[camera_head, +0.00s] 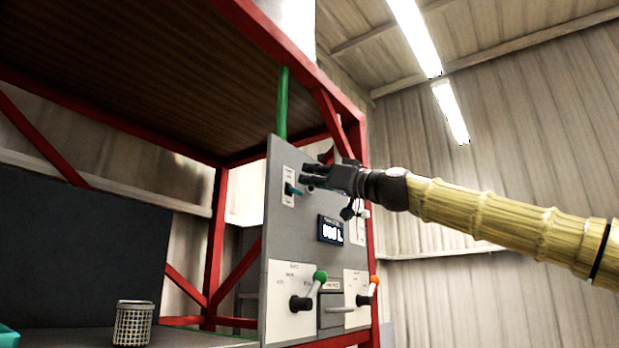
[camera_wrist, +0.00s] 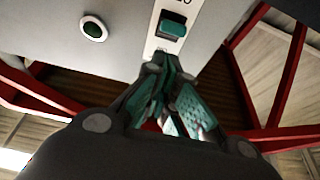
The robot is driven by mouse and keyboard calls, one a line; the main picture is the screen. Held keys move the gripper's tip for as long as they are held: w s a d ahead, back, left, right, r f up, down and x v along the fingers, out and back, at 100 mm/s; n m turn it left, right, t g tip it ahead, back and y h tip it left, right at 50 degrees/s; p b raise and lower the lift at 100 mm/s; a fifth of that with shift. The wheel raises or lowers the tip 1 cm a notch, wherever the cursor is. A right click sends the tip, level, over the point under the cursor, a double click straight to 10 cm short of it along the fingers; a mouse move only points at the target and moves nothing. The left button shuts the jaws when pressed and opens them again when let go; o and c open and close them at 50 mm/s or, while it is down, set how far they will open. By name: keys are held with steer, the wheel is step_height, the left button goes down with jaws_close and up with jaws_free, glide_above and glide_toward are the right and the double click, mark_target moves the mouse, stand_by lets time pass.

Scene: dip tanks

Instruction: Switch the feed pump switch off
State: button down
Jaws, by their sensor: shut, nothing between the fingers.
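A switch with a teal rocker or lever (camera_head: 292,190) sits on a narrow white plate at the upper left of the grey control panel. Its label is too small to read. In the wrist view the teal switch (camera_wrist: 172,26) shows just beyond my fingertips. My gripper (camera_head: 306,175) is shut and empty, in front of the panel beside the switch plate. In the wrist view its fingertips (camera_wrist: 170,72) point at the lower end of the plate. I cannot tell whether they touch it.
The grey panel (camera_head: 283,228) also bears a lit display (camera_head: 330,230), a green-knobbed lever (camera_head: 319,276) and an orange-knobbed lever (camera_head: 373,280). A round button (camera_wrist: 93,28) shows near the switch. Red frame posts (camera_head: 216,245) stand around. A mesh basket (camera_head: 133,323) stands lower left.

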steer(key=s+d+f+b, duration=0.4)
steer(key=d+f+b, duration=0.1)
steer(key=f+b, duration=0.2)
steer(key=shift+d+f, duration=0.2)
steer(key=shift+d, duration=0.05)
stand_by(0.7)
